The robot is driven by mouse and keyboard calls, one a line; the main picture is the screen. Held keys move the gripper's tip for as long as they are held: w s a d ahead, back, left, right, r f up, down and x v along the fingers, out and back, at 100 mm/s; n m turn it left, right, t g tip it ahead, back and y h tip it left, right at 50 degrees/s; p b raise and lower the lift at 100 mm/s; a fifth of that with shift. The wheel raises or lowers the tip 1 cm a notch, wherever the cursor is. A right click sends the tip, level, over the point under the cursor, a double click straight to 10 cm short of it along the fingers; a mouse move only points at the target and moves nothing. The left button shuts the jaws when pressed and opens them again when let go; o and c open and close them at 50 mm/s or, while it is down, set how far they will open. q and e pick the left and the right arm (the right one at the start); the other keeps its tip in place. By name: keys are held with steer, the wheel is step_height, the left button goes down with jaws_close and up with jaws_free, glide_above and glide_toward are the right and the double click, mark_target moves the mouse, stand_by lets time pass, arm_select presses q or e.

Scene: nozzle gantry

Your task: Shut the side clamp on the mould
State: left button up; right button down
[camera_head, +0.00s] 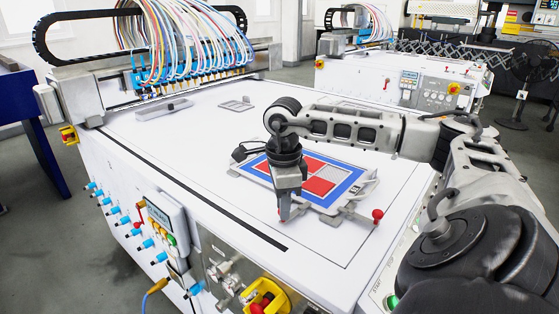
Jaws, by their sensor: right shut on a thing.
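The mould (349,185) lies flat on the white table, a grey frame with a blue border and red and pale panels inside. My right gripper (283,215) points down at the mould's near edge. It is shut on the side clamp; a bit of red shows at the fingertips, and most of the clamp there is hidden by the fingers. Another clamp lever with a red knob (377,214) sticks out at the mould's near right corner. My left gripper is not in view.
A gantry with many coloured hoses (190,45) spans the table's far left end. A grey bar (164,109) and a small grey frame (236,103) lie on the tabletop. A yellow-and-red stop button (266,298) sits on the table's front side. The tabletop left of the mould is clear.

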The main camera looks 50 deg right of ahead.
steer(key=shift+s+n, duration=0.15)
steer(key=shift+n, duration=0.25)
steer(key=shift+s, duration=0.1)
steer(key=c, duration=1.3)
jaws_free()
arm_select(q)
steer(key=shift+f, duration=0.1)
arm_select(e)
steer(key=shift+o, duration=0.2)
steer(key=shift+r, duration=0.1)
arm_select(q)
steer(key=p, duration=0.2)
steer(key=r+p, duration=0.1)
steer(key=p, duration=0.1)
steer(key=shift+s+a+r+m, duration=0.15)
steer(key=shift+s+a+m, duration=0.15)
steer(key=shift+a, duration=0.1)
arm_select(e)
step_height(320, 180, up, 16)
